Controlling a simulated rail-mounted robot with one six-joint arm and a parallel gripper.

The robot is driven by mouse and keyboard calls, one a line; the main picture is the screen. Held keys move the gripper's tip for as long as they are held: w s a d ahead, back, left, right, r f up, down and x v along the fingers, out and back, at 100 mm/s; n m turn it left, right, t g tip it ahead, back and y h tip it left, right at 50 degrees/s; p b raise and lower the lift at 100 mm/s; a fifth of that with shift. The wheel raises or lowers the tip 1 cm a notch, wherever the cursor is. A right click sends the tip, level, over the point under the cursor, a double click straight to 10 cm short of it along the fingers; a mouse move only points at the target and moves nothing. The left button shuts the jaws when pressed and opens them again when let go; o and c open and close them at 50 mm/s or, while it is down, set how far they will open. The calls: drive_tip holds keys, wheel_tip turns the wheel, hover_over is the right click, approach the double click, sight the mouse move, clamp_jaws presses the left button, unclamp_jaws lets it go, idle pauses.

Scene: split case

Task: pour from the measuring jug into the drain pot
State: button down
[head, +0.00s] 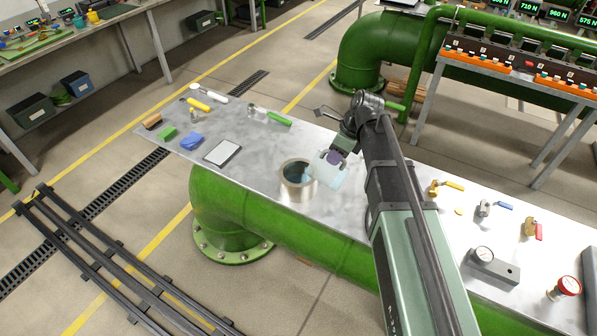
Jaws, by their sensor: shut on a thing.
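The drain pot (298,190) is a round beige-grey metal vessel standing on the metal bench, with a dark inside that seems to hold liquid. The measuring jug (328,174) is pale and translucent. It is held just right of the pot, tilted with its mouth toward the pot and overlapping the pot's right rim in the picture. I cannot tell whether liquid is flowing. My gripper (337,155) is shut on the jug on its upper right side. The arm hides part of the bench behind it.
Valves with coloured handles and a gauge block (494,265) lie on the right. Bare bench lies between the pad and the pot.

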sight(319, 158)
drive_tip(key=shift+w+a+r+h+p, duration=0.25)
drive_tip(key=shift+a+h+p, duration=0.1)
drive_tip(key=shift+a, duration=0.2)
drive_tip(key=shift+w+a+r+h+p, duration=0.25)
drive_tip(key=shift+a+h+p, duration=0.1)
drive_tip(key=shift+a, duration=0.15)
drive_tip(key=shift+w+a+r+g, duration=0.1)
drive_tip(key=shift+a+g, duration=0.15)
drive_tip(key=shift+g, duration=0.05)
drive_tip(key=shift+w+a+r+g+h+p, duration=0.15)
drive_tip(key=shift+a+h+p, duration=0.1)
drive_tip(key=shift+a+h, duration=0.1)
drive_tip(key=shift+w+a+r+g+h+p, duration=0.1)
drive_tip(key=shift+a+g+h+p, duration=0.05)
drive_tip(key=shift+a+h+p, duration=0.15)
idle(0.6)
